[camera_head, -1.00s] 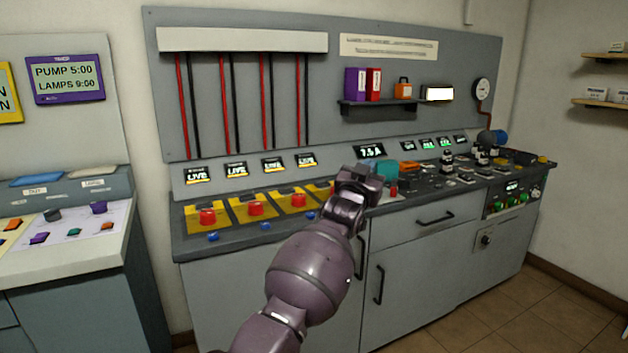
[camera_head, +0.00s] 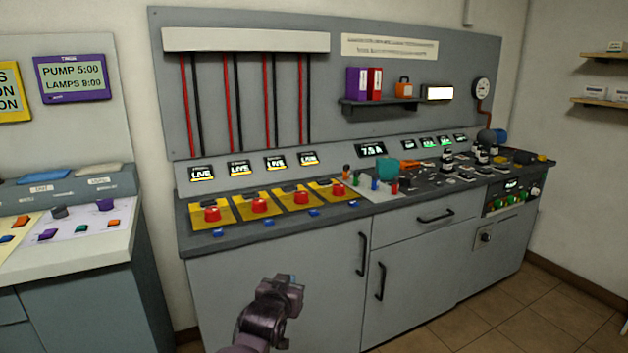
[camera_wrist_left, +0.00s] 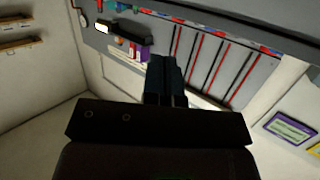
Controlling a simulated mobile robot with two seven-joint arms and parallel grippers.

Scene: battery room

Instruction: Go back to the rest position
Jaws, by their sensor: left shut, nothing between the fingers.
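My left gripper (camera_head: 281,287) is low in the head view, in front of the grey cabinet doors and below the bench edge. It is shut and empty. In the left wrist view its dark fingers (camera_wrist_left: 165,82) lie together, with the back panel and its red and black cables behind them. The grey bench (camera_head: 290,229) carries a row of yellow plates with red knobs, among them a left one (camera_head: 212,214). My right gripper does not show in these frames.
A second bench (camera_head: 100,248) with coloured parts stands at the left, under a purple screen (camera_head: 72,78). Small tools and terminals (camera_head: 375,182) crowd the middle and right of the main bench. Tiled floor (camera_head: 470,325) is open at the lower right.

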